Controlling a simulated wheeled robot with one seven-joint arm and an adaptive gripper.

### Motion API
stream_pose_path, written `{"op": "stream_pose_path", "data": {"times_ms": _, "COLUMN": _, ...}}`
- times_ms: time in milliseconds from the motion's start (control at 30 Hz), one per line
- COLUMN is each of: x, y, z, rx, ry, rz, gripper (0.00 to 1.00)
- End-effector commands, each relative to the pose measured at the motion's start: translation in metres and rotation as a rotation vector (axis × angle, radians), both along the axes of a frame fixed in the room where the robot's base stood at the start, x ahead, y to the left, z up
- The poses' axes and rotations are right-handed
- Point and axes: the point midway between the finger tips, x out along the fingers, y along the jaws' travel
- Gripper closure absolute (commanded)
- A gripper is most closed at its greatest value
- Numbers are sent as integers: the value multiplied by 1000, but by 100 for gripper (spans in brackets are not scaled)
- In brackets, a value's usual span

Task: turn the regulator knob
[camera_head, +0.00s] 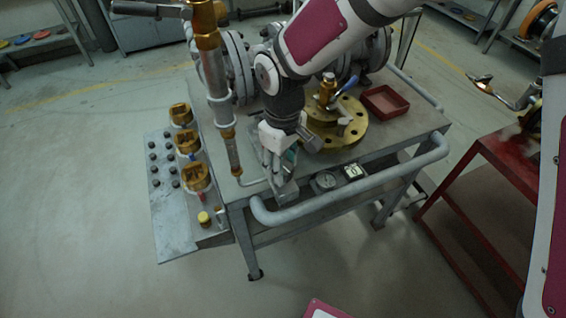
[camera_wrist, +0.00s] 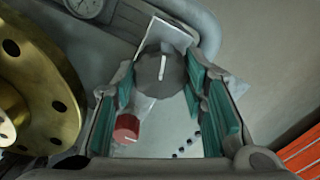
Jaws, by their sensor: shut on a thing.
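The regulator knob (camera_wrist: 160,75) shows in the wrist view as a dark grey, lobed knob with a white pointer line, which runs nearly straight up and down in the picture. It is on a light plate near the cart's edge. My gripper (camera_wrist: 161,84) has its teal-padded fingers on both sides of the knob and is shut on it. In the head view my gripper (camera_head: 283,180) points down at the front edge of the cart, and it hides the knob there. A smaller red knob (camera_wrist: 126,128) lies close by the left finger.
A brass flange (camera_head: 340,133) stands close to the gripper on the cart (camera_head: 408,138). A red tray (camera_head: 385,101) is behind it. A round gauge (camera_head: 326,181) and the cart's tubular rail (camera_head: 330,205) are at the front. Brass fittings (camera_head: 196,177) line the left side. A red stand (camera_head: 500,160) is right.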

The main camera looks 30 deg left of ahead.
Motion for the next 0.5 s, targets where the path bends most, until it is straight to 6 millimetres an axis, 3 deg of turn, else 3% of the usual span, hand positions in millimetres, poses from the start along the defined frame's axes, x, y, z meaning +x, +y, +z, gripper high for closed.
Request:
{"op": "stream_pose_path", "data": {"times_ms": 300, "x": 0, "y": 0, "z": 0, "rx": -1, "ry": 0, "rz": -178, "gripper": 89}}
{"op": "stream_pose_path", "data": {"times_ms": 500, "x": 0, "y": 0, "z": 0, "rx": -1, "ry": 0, "rz": -189, "gripper": 89}}
